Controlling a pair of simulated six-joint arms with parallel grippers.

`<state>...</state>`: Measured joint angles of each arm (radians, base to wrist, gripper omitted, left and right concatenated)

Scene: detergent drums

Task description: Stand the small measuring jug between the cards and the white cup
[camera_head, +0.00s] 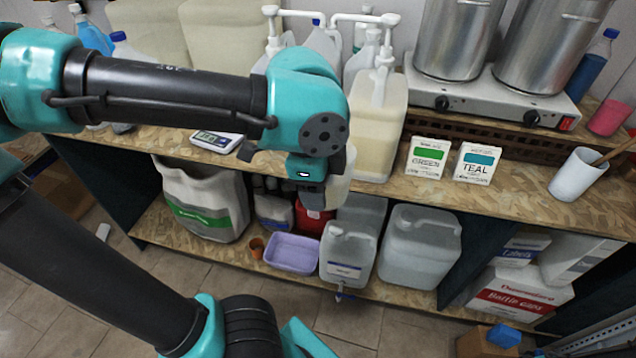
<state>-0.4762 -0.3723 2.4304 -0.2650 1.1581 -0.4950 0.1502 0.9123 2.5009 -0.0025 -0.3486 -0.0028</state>
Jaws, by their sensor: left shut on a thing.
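My left gripper (312,198) is over the front edge of the wooden worktop, left of the cards. It is shut on a pale, whitish vessel (341,180), which looks like the small measuring jug; the gripper and wrist hide much of it. The green card (428,158) and the teal card (474,164) stand side by side on the worktop, right of the gripper. The white cup (577,176) stands further right with a wooden stick in it. My right gripper is not in view.
Bare worktop (520,185) lies between the teal card and the white cup. A large pale jerrycan (377,130) stands behind the held vessel. A hotplate (490,100) with two metal pots is behind the cards. A digital scale (216,141) lies at left.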

